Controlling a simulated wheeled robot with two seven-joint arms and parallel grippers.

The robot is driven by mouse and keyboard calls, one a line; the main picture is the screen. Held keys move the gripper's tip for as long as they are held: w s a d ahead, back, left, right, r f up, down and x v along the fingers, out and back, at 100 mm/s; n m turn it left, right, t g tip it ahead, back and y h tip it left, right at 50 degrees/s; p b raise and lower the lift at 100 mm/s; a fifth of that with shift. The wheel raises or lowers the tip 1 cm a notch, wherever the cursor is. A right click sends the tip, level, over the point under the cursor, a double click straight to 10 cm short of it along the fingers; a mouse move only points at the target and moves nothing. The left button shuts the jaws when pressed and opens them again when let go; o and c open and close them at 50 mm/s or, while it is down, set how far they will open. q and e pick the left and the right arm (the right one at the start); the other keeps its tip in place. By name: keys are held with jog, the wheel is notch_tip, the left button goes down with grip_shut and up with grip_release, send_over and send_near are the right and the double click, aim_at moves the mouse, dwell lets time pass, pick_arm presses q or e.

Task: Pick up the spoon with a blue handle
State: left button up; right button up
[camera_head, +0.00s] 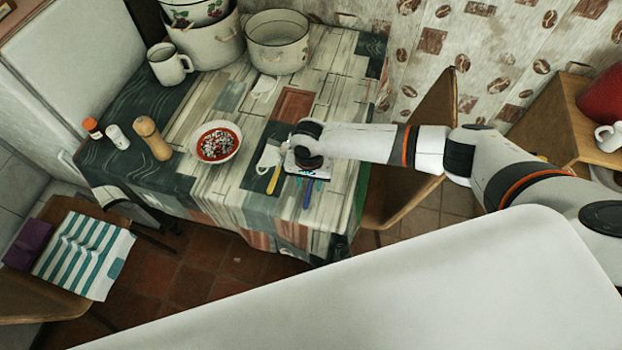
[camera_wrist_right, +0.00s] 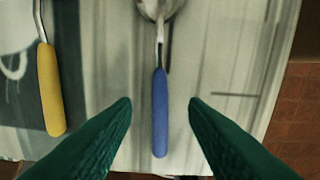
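The spoon with a blue handle (camera_wrist_right: 160,115) lies on the patterned tablecloth in the right wrist view, its metal bowl at the top and partly cut off. Its blue handle (camera_head: 308,194) also shows near the table's front edge in the head view. My right gripper (camera_wrist_right: 160,104) is open, with its green fingertips on either side of the handle and apart from it. In the head view my right gripper (camera_head: 306,160) hangs over the spoon and hides its upper part. My left gripper is in neither view.
A yellow-handled utensil (camera_wrist_right: 50,88) lies just left of the spoon. A bowl of food (camera_head: 216,144), a wooden shaker (camera_head: 153,138), a white mug (camera_head: 168,64) and enamel pots (camera_head: 278,42) stand farther left and back. A chair (camera_head: 425,150) stands right of the table.

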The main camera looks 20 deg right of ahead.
jog(key=shift+f, duration=0.8)
grip_shut()
jog(key=shift+r, duration=0.1)
